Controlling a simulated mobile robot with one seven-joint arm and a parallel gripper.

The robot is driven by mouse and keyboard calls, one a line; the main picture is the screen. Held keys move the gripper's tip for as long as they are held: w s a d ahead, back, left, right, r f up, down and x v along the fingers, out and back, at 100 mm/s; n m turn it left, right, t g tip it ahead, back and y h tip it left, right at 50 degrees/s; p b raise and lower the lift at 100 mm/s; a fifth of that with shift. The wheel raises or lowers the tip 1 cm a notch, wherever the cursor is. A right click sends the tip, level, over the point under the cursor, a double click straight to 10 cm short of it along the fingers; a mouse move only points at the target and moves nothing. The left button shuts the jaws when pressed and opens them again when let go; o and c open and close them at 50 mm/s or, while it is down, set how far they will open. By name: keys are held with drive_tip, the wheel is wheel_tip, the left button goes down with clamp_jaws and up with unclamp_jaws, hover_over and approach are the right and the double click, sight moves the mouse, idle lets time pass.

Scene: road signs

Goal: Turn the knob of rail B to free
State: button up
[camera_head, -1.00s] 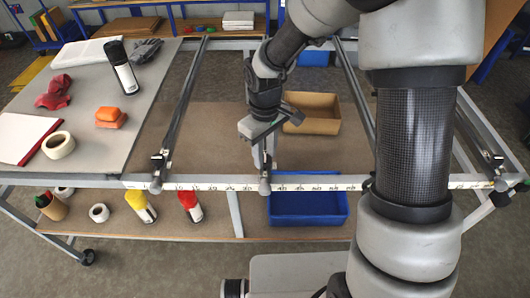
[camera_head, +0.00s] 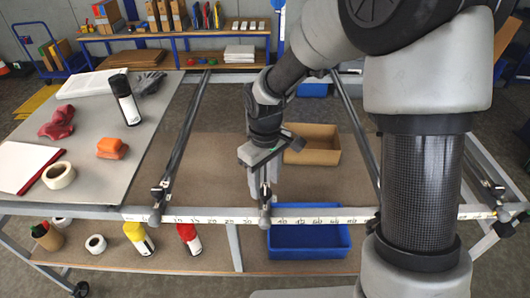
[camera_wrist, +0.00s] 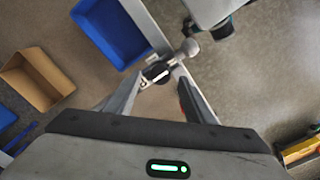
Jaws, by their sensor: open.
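My gripper (camera_head: 264,190) points down at the front end of the second rail from the left, just behind the white scale strip. A round grey rail end (camera_head: 265,221) shows just in front of it. In the wrist view my gripper (camera_wrist: 161,78) has its two fingers apart. A small dark knob (camera_wrist: 157,72) with a pale mark lies between the fingertips; I cannot tell whether they touch it. The grey rail end (camera_wrist: 190,48) is just beyond. No letter naming the rail is legible, and most of this rail is hidden behind my arm.
The white scale strip (camera_head: 300,220) runs along the frame's front edge. Another rail with a clamp (camera_head: 160,192) stands to the left. A blue bin (camera_head: 308,242) is on the lower shelf; a cardboard box (camera_head: 313,157) lies behind.

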sight(265, 191)
wheel_tip(265, 191, up, 15)
drive_tip(key=shift+p, duration=0.35)
drive_tip(key=shift+r, duration=0.1)
drive_tip(key=s+d+r+m+t, duration=0.2)
drive_tip(key=s+d+m, duration=0.1)
drive_tip(key=s+d, duration=0.1)
drive_tip(key=s+d+r+m+t, duration=0.1)
drive_tip(key=s+d+r+m, duration=0.2)
drive_tip(key=s, duration=0.4)
drive_tip(key=s+d+r+m+t+p, duration=0.1)
drive_tip(key=s+d+r+m+t, duration=0.1)
drive_tip(key=s+d, duration=0.3)
drive_tip(key=shift+s+d+r+m+t, duration=0.2)
drive_tip(key=shift+s+r+m+t, duration=0.1)
drive_tip(key=shift+r+m, duration=0.15)
